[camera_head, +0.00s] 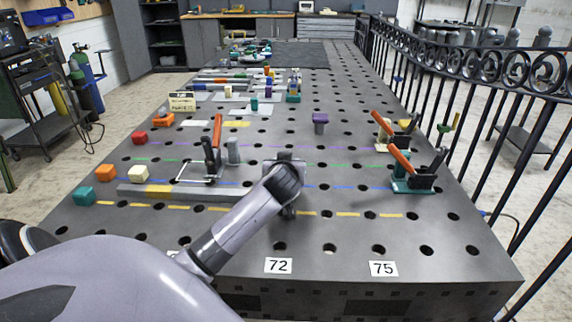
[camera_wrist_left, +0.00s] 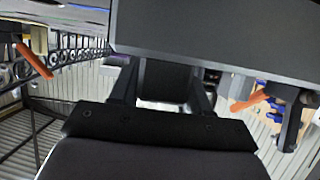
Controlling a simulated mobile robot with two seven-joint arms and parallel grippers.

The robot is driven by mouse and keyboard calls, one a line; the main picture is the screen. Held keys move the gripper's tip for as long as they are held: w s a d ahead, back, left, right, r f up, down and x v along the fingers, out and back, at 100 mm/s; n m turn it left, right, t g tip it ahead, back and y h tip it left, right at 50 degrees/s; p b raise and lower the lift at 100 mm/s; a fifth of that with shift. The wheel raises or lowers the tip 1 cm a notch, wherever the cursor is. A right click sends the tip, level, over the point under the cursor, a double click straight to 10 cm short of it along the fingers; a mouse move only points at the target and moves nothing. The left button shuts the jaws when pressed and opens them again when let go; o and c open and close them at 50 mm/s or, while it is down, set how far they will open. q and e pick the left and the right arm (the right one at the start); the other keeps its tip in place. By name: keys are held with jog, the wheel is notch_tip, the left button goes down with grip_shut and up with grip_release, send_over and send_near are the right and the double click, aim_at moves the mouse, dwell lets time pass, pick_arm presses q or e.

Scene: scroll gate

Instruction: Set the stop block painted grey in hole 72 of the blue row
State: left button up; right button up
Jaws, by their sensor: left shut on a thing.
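My left gripper (camera_head: 288,208) is over the blue row (camera_head: 340,187), in line with the 72 label (camera_head: 278,265). It is shut on a grey block, which shows dark between the fingers in the left wrist view (camera_wrist_left: 165,82); I take it for the grey stop block. In the head view the gripper and forearm mostly cover it. The blue-row hole in line with 72 is hidden behind the gripper, so I cannot tell whether the block is in it. My right gripper is not in view.
A grey bar (camera_head: 175,194) lies left of the gripper. Orange-handled clamps (camera_head: 212,150) (camera_head: 412,170) stand on both sides. Coloured cubes (camera_head: 105,172) line the left edge; an iron railing (camera_head: 450,60) runs along the right.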

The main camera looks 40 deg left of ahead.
pick_arm(q)
jog(key=shift+f, duration=0.15)
jog(key=o, duration=1.2)
jog(key=shift+o, duration=0.6)
jog(key=shift+f, duration=0.15)
jog(key=shift+s, duration=0.1)
jog(key=shift+s+d, duration=0.3)
jog(key=shift+d, duration=0.1)
jog(key=shift+r+v, duration=0.25)
jog(key=shift+v, duration=1.35)
jog(key=shift+r+v, duration=0.2)
jog(key=shift+v, duration=1.35)
jog(key=shift+w+a, duration=0.1)
jog(key=shift+a, duration=0.1)
